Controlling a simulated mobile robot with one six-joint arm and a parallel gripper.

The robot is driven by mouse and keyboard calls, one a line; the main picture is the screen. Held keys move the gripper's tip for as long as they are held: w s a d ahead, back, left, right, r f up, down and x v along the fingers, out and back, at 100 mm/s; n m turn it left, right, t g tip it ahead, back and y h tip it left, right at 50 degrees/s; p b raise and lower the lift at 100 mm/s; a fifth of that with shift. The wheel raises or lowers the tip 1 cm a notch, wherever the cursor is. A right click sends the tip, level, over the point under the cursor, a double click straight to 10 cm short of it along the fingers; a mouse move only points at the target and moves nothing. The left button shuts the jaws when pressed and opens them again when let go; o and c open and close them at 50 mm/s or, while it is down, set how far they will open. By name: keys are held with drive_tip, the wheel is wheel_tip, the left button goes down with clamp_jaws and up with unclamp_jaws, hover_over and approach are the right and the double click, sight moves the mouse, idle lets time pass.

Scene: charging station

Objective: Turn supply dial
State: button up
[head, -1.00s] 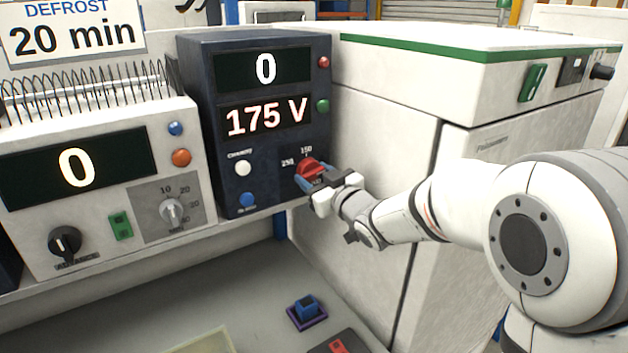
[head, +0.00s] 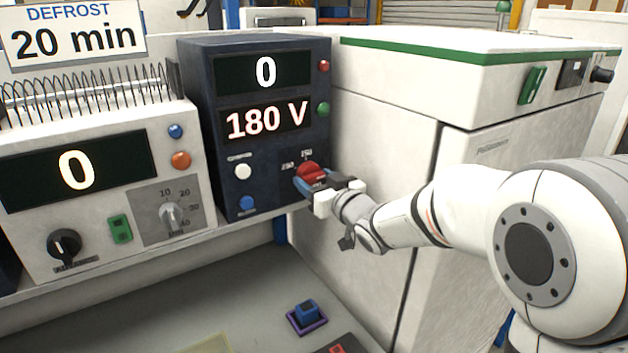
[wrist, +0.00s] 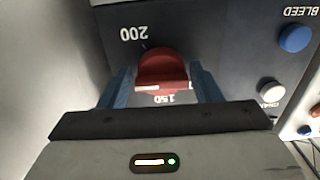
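The supply dial (head: 311,172) is a red knob on the lower right of the dark blue supply unit (head: 203,100), whose display reads 180 V. In the wrist view the red dial (wrist: 162,70) sits between my two blue fingers, with the printed 200 and 150 marks beside it upside down. My gripper (head: 314,184) reaches it from the right and is closed around its sides; finger contact is hard to make out. My fingers hide the lower part of the dial scale in the head view.
A white button (head: 243,171) and blue button (head: 246,203) lie left of the dial. A cream unit with a grey dial (head: 170,212) stands further left. A white cabinet (head: 365,150) stands close on the right. A blue block (head: 307,311) lies below.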

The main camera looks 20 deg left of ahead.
drive_tip(key=shift+o, duration=1.2)
drive_tip(key=b+v, duration=0.1)
drive_tip(key=v, duration=0.6)
drive_tip(key=shift+s+d+b, duration=0.25)
drive_tip(key=shift+d+b, duration=0.05)
drive_tip(key=shift+b, duration=0.05)
